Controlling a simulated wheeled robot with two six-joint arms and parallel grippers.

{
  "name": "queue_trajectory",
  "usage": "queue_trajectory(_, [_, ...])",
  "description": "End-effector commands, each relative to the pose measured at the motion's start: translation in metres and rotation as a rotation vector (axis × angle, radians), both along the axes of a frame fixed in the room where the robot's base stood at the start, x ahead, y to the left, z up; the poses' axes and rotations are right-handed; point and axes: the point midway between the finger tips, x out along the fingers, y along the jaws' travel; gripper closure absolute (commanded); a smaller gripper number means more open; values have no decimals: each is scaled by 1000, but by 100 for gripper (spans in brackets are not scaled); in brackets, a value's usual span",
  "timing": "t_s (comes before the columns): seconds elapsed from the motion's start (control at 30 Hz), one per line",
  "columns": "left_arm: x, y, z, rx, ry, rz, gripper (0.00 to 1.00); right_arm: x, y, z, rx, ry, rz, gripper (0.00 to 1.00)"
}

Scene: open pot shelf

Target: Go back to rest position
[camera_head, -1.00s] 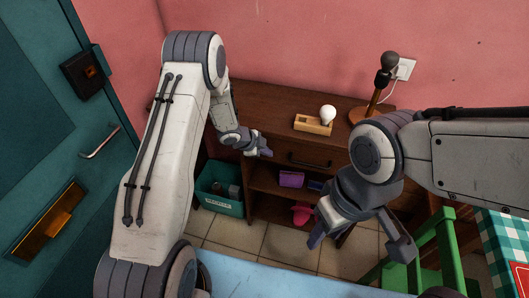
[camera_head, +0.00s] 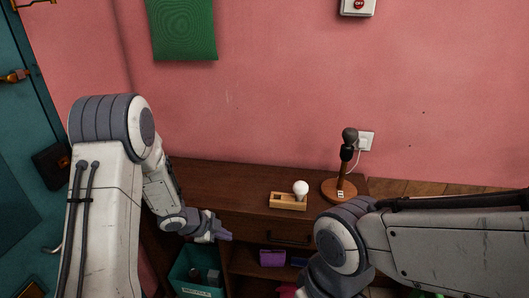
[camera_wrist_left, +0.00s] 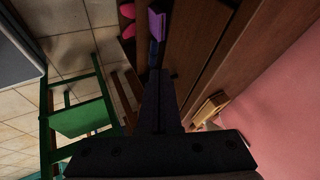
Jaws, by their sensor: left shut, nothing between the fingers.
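My left gripper (camera_head: 222,236) is shut and empty in the head view, in front of the brown cabinet's left part, a little below its top edge. In the left wrist view its dark fingers (camera_wrist_left: 160,92) are together in the middle. My right arm (camera_head: 345,245) comes in from the right in the head view. Its gripper fingers are cut off by the bottom edge, so their state does not show.
A brown cabinet (camera_head: 225,185) stands against the pink wall. On it are a wooden tray (camera_head: 283,202) with a white bulb (camera_head: 300,187) and a lamp stand (camera_head: 347,165). A teal bin (camera_head: 185,279) sits lower left. A green chair (camera_wrist_left: 80,119) shows in the left wrist view.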

Motion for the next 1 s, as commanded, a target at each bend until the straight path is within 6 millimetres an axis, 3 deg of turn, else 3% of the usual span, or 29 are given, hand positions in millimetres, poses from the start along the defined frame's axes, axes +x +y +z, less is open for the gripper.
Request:
queue_trajectory(0.17, [6,-18,46,84,-6,131,100,0,0,7,0,0,0,55])
queue_trajectory(0.27, [-9,-37,90,135,18,293,100,0,0,13,0,0,0,55])
queue_trajectory(0.37, [-48,-58,130,149,82,468,100,0,0,19,0,0,0,55])
queue_trajectory(0.5, [-135,-88,169,122,252,667,100,0,0,26,0,0,0,55])
queue_trajectory(0.6, [-199,-104,183,106,397,749,100,0,0,30,0,0,0,55])
queue_trajectory(0.7, [-250,-115,193,98,520,789,100,0,0,32,0,0,0,55])
queue_trajectory(0.83, [-290,-121,200,101,626,808,100,0,0,33,0,0,0,55])
queue_trajectory(1.0, [-303,-122,202,104,660,814,100,0,0,34,0,0,0,55])
